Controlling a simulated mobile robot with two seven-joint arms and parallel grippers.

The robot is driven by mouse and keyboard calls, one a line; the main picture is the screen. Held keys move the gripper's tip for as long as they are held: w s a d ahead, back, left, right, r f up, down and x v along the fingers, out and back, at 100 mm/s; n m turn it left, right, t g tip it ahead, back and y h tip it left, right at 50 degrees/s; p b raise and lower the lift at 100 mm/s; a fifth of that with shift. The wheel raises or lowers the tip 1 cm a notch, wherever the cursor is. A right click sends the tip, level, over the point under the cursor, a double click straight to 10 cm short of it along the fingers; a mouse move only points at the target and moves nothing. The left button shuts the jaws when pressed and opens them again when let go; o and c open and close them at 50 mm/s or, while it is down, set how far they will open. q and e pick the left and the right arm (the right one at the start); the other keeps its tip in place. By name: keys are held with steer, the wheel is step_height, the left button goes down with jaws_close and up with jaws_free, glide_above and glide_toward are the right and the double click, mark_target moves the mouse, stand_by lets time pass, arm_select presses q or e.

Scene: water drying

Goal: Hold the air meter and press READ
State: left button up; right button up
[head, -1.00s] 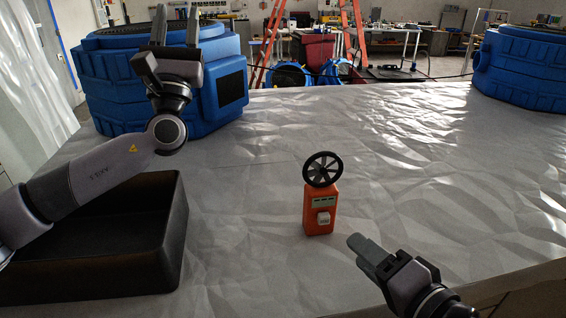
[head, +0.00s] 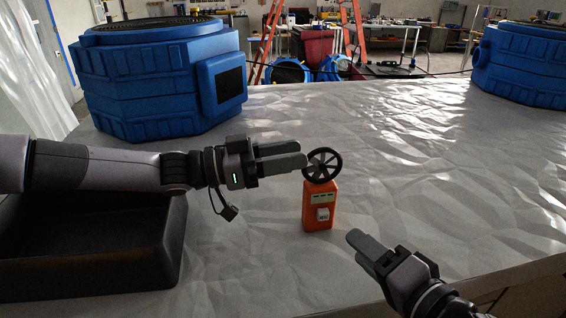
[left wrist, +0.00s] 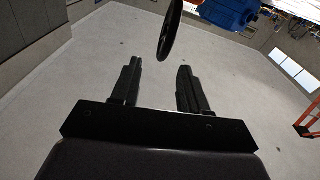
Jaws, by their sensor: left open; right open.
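The air meter (head: 317,212) is an orange handheld body with a black fan wheel (head: 322,166) on top and a pale button on its front. It stands upright on the covered table. My left gripper (head: 304,156) is open, its fingers pointing right, with the tips at the left edge of the wheel in the head view. In the left wrist view the wheel (left wrist: 170,28) shows edge-on beyond the open fingers (left wrist: 158,82), with nothing between them. My right gripper (head: 358,244) points up-left, in front and to the right of the meter, and is open and empty.
A black open bin (head: 150,262) stands at the left under my left arm. A large blue machine (head: 150,80) is at the back left and another (head: 525,65) at the back right. The table (head: 450,180) right of the meter is clear.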

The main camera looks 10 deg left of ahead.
mark_target(341, 158)
arm_select(q)
steer(key=shift+m+y, duration=0.3)
steer(key=shift+m, duration=0.3)
steer(key=shift+w+d+f, duration=0.3)
steer(key=shift+w+d, duration=0.05)
steer(key=shift+d, duration=0.7)
steer(key=shift+w+d+f, duration=0.25)
steer(key=shift+w+d, duration=0.05)
steer(key=shift+d, duration=0.7)
steer(key=shift+w+d+f, duration=0.3)
steer(key=shift+w+d, duration=0.05)
steer(key=shift+d, duration=0.7)
jaws_close()
arm_select(e)
jaws_close()
